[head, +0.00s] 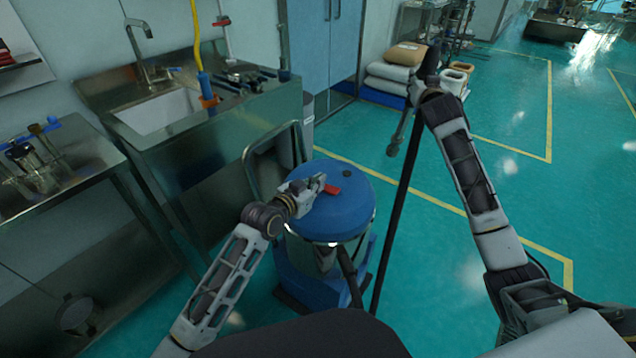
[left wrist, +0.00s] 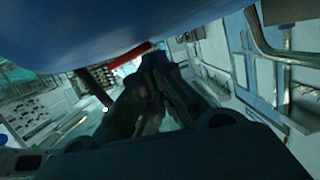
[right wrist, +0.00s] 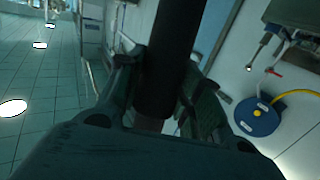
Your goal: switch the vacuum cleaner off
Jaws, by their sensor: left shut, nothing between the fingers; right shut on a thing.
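The vacuum cleaner is a blue and grey drum (head: 345,212) on a blue wheeled base in the middle of the head view, with a metal handle frame behind it. A red switch (head: 332,190) sits on its lid. My left gripper (head: 318,183) is shut and empty at the lid, right beside the switch; I cannot tell if it touches. My right gripper (head: 425,92) is shut on a dark tube (right wrist: 168,60), which reaches down beside the drum.
A steel sink cabinet (head: 215,140) with tools stands at the left, beside a steel table (head: 80,180). Blue doors (head: 325,45) and stacked sacks (head: 395,75) are behind. The green floor (head: 500,200) at the right is open.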

